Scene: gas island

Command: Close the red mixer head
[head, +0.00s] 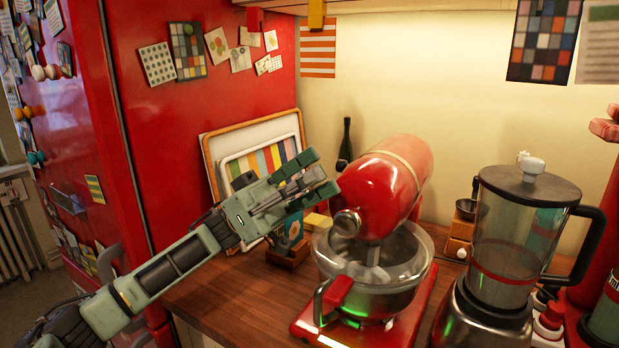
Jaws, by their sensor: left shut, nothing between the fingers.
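The red mixer head (388,188) sits above the glass bowl (405,262) of the stand mixer, with its round metal hub at the lower left. A pale beater (372,262) shows below the head, inside the bowl. How far the head is tilted is hard to tell from this angle. The red mixer base (408,322) stands on the wooden counter. My left gripper (327,179) is shut and empty, just left of the head in the picture. Whether it touches the head cannot be told. My right gripper is out of view.
A blender (515,235) stands close on the right of the mixer. A red fridge (200,125) stands at the left. Trays (255,135) lean behind my gripper, and a dark bottle (346,140) stands behind the mixer. The wooden counter (235,298) is bare at front left.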

